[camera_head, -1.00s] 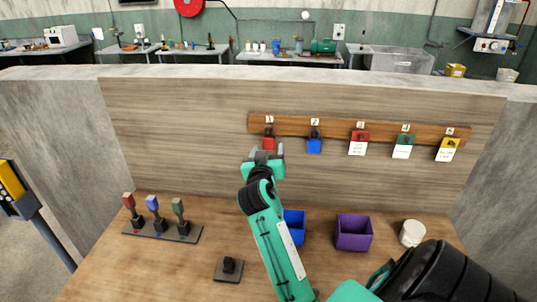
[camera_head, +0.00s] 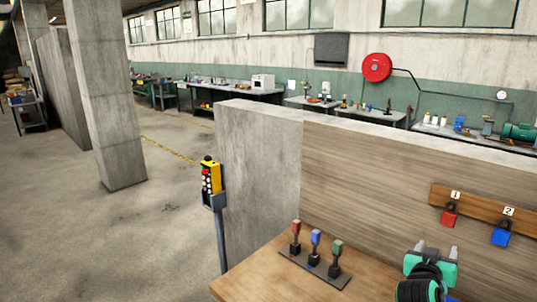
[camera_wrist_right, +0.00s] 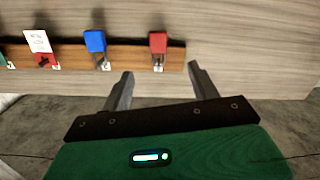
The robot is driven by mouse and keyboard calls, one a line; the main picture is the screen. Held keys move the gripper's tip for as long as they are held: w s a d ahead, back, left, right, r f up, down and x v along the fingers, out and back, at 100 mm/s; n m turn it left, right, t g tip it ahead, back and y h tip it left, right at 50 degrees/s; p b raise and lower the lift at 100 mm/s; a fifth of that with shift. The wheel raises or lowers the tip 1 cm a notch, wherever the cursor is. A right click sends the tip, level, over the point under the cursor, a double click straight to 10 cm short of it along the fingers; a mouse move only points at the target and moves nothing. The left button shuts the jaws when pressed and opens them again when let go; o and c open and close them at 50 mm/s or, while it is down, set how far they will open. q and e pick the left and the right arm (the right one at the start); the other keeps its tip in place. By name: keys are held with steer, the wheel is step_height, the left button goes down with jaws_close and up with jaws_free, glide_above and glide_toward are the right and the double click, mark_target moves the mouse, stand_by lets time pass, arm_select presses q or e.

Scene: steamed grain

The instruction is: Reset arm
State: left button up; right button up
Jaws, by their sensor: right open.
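My right gripper (camera_head: 436,250) is at the lower right of the head view, its two grey fingers apart and empty, pointing up toward the wooden panel. In the right wrist view the open fingers (camera_wrist_right: 160,88) show with nothing between them. Beyond them a red padlock (camera_wrist_right: 158,43) and a blue padlock (camera_wrist_right: 96,41) hang on the wooden rail (camera_wrist_right: 125,55). In the head view the red padlock (camera_head: 449,215) hangs under label 1 and the blue padlock (camera_head: 501,236) under label 2, both apart from the gripper. My left gripper is not in view.
A dark base with red, blue and green levers (camera_head: 314,268) stands on the wooden table (camera_head: 245,282). A yellow control box (camera_head: 210,178) on a post stands left of the table. A concrete wall (camera_head: 255,160) edges the workplace. Open floor (camera_head: 120,235) lies at the left.

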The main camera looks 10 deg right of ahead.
steer(key=s+a+f+n+g+y, duration=0.1)
steer(key=s+a+f+n+y, duration=0.1)
steer(key=s+a+f, duration=0.5)
steer(key=s+a+f+n+g+y, duration=0.2)
steer(key=s+a+f+y, duration=0.3)
steer(key=s+a+f, duration=0.2)
steer(key=s+a+f+n+g+y, duration=0.2)
steer(key=s+a+f+n+y, duration=0.1)
steer(key=s+a+f, duration=0.4)
steer(key=shift+s+y, duration=0.3)
steer(key=shift+s, duration=0.15)
steer(key=s+a+f+n+g+y, duration=0.25)
steer(key=s+a, duration=0.35)
steer(key=s, duration=0.3)
step_height(320, 180, down, 31)
steer(key=g, duration=0.2)
steer(key=s+d+f, duration=0.1)
steer(key=s+f, duration=0.8)
steer(key=f, duration=0.1)
steer(key=s+d+f+g, duration=0.1)
steer(key=s+d+f, duration=0.1)
steer(key=s+f, duration=0.8)
steer(key=shift+s+d+b, duration=0.3)
steer(key=shift+b, duration=0.05)
